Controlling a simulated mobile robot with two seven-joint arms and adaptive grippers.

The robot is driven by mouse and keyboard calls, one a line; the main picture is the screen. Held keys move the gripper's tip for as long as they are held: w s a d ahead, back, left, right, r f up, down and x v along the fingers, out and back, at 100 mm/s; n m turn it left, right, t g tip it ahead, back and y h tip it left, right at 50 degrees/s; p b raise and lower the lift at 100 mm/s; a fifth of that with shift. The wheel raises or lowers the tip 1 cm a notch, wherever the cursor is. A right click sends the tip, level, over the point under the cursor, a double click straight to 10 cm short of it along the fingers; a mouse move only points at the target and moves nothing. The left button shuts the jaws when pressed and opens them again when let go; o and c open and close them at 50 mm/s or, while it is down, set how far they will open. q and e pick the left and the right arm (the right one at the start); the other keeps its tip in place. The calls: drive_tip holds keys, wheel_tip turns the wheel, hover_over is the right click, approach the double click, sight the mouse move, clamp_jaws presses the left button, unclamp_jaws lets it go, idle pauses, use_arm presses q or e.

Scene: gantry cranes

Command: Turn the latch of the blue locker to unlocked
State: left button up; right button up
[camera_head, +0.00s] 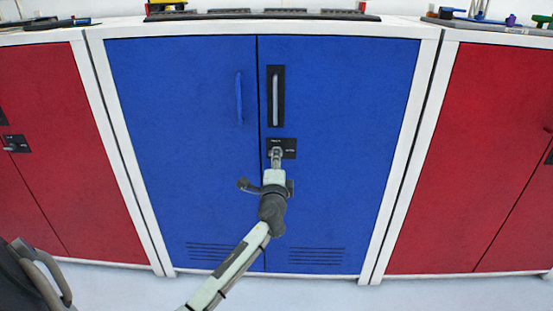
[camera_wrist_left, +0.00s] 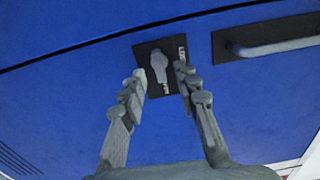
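The blue locker (camera_head: 180,110) stands in the middle of the head view with both doors closed. On its right door, below the handle, is a dark latch plate (camera_head: 290,146). In the left wrist view the plate (camera_wrist_left: 151,50) carries a grey latch knob (camera_wrist_left: 158,67), which lies close to in line with the plate's long side. My left gripper (camera_head: 277,158) is in front of the plate and hides part of it. In the left wrist view its two fingers (camera_wrist_left: 160,77) are spread, with the knob showing between and just beyond the tips. I cannot tell whether they touch it. My right gripper is not in view.
A vertical grey handle (camera_head: 275,98) sits above the latch, and a blue handle (camera_head: 239,98) is on the left door. Red lockers stand at the left (camera_head: 70,130) and right (camera_head: 480,130). Tools lie on top.

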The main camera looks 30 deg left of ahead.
use_arm(q)
drive_tip(key=v, duration=1)
drive_tip(key=shift+s, duration=0.25)
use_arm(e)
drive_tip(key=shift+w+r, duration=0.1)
use_arm(q)
drive_tip(key=shift+d, duration=0.1)
drive_tip(key=s+f+n+g+h, duration=0.2)
drive_tip(key=s+f+n+g, duration=0.1)
drive_tip(key=s+f, duration=0.4)
drive_tip(key=s+f+n+g+h, duration=0.1)
drive_tip(key=s+f+n+g, duration=0.25)
drive_tip(key=f, duration=0.55)
drive_tip(key=s+d+f+n+g+h, duration=0.2)
drive_tip(key=s+d+f, duration=0.2)
drive_tip(key=s, duration=0.4)
drive_tip(key=s+d+f+n+g+h+p, duration=0.1)
drive_tip(key=s+d+f+g+h, duration=0.2)
drive_tip(key=s+d+f, duration=0.2)
drive_tip(key=s+f, duration=0.1)
drive_tip(key=s, duration=0.2)
drive_tip(key=shift+s+f+n+g, duration=0.15)
drive_tip(key=shift+f+n+g, duration=0.05)
drive_tip(key=shift+n+g, duration=0.15)
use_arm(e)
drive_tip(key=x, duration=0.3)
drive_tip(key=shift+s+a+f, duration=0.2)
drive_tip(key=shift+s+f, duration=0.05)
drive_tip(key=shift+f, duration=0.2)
